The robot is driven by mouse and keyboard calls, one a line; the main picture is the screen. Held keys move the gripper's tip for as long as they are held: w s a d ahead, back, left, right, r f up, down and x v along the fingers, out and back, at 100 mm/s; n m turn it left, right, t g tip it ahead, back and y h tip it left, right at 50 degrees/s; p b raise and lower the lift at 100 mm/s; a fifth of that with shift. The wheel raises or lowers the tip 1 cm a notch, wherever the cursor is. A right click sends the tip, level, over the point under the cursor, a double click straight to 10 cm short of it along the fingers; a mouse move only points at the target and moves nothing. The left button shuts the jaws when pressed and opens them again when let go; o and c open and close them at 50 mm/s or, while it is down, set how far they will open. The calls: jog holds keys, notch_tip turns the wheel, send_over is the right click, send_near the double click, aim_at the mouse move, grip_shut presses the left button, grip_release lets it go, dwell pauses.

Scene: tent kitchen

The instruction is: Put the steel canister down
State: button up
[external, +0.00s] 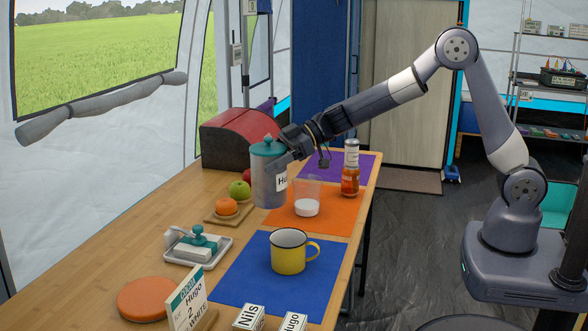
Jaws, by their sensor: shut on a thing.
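The steel canister (268,188) has a teal lid and a white label with "Hu" showing. It is upright over the left end of the orange mat (335,222). My gripper (290,148) reaches in from the right and is shut on the canister's upper part. The fingertips are partly hidden. I cannot tell whether the canister's base touches the surface or hangs a little above it.
A glass with white contents (307,198) stands close right of the canister, with a jar (350,180) beyond. Fruit (227,207) on a board is close left. A yellow mug (288,255) stands on the blue mat (240,280). A red bread box (235,135) is behind.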

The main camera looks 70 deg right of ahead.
aim_at(270, 193)
notch_tip(270, 193, down, 10)
jog(key=b, duration=0.3)
jog(key=shift+d+r, duration=0.1)
jog(key=shift+r, duration=0.1)
jog(key=shift+f, duration=0.15)
jog(key=o, duration=1.6)
jog(key=shift+o, duration=0.2)
jog(key=p+v, duration=0.1)
jog(key=v, duration=1.1)
jog(key=shift+w, duration=0.1)
